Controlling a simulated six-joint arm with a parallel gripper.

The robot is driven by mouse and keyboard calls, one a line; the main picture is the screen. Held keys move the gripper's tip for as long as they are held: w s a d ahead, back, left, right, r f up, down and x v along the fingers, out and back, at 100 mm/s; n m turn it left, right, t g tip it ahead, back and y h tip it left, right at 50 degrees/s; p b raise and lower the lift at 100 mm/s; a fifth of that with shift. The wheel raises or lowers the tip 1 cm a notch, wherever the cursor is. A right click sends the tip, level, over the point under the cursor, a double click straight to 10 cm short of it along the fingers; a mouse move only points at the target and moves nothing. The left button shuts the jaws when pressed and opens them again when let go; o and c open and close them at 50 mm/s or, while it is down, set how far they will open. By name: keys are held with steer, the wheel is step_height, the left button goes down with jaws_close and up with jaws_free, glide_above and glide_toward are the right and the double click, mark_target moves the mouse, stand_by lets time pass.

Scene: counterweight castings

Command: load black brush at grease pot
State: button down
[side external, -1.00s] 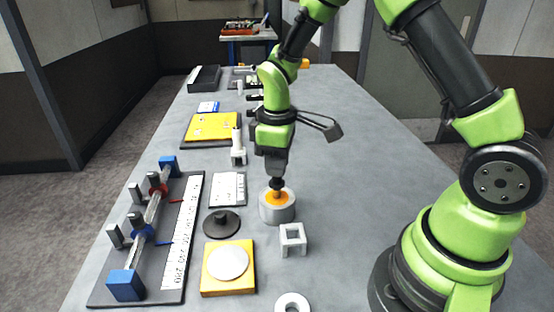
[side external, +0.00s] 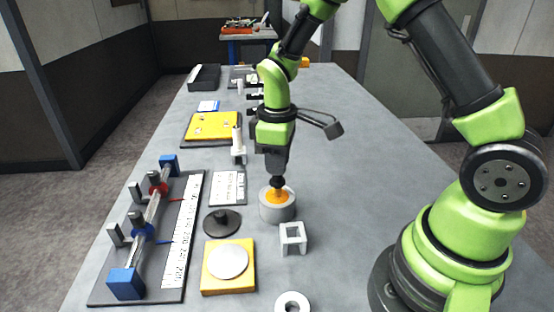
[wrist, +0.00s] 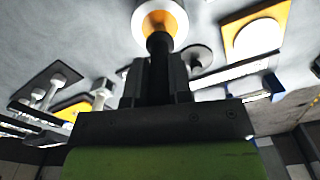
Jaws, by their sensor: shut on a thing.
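The grease pot (side external: 277,210) is a grey round pot with orange grease inside, standing on the table in the middle of the side view. It also shows at the top of the wrist view (wrist: 178,20). My gripper (side external: 277,172) is directly above the pot, pointing down, shut on the black brush (side external: 277,183). In the wrist view the brush (wrist: 158,62) is a dark shaft between the jaws (wrist: 158,80), and its end reaches into the pot's opening. The brush tip is hidden, so its depth in the grease cannot be told.
A hollow square grey block (side external: 293,238) and a white ring (side external: 292,304) are near the pot. A black disc with a knob (side external: 222,222), a yellow plate with a white disc (side external: 229,264) and a rail fixture (side external: 178,240) lie to the left. The table right of the pot is clear.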

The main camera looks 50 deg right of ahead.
steer(key=shift+r, duration=3.35)
